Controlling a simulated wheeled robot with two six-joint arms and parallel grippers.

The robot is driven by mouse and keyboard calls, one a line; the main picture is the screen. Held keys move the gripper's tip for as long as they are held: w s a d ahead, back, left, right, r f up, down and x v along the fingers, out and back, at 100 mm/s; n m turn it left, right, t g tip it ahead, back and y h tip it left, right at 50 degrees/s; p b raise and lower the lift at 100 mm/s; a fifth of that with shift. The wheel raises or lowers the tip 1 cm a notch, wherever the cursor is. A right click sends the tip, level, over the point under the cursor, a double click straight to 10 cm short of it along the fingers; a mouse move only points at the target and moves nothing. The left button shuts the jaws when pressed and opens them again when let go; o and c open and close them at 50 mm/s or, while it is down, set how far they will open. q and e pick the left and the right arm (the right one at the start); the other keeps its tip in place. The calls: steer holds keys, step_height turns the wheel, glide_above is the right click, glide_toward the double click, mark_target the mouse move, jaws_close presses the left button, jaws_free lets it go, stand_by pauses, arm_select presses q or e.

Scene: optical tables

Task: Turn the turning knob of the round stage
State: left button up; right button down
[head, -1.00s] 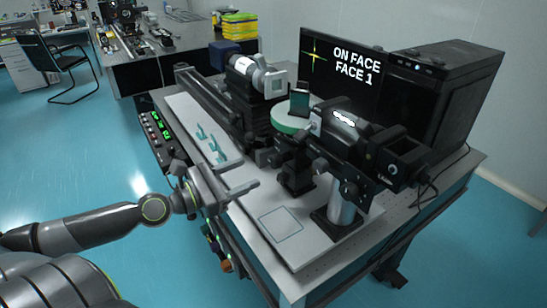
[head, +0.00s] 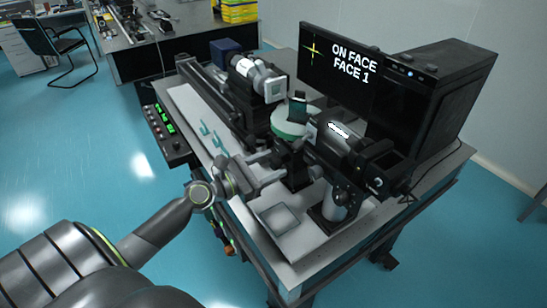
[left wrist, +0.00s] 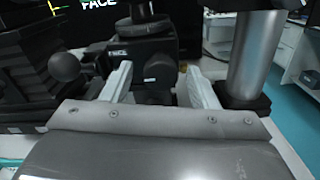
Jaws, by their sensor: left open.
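The round stage (head: 293,120) is a disc with a green rim on a black mount in the middle of the table, with a dark upright piece on top. My left gripper (head: 277,164) is just in front of and below the disc, open, its fingers pointing at the mount. In the left wrist view the two pale fingers (left wrist: 158,84) stand apart on either side of a black block (left wrist: 150,62) with small white labels. A round black knob (left wrist: 64,66) shows left of the fingers. I cannot tell which part is the stage's turning knob. My right gripper is not in view.
A metal post (left wrist: 252,55) stands close to the right finger in the wrist view. A black camera-like device (head: 365,165) is right of the stage, with a monitor (head: 340,65) behind reading "ON FACE FACE 1". A control box (head: 166,135) sits at the table's left edge.

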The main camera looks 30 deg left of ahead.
arm_select(q)
steer(key=shift+w+d, duration=0.3)
steer(key=shift+w, duration=0.3)
steer(key=shift+c, duration=0.4)
steer(key=c, duration=0.9)
steer(key=shift+m, duration=0.3)
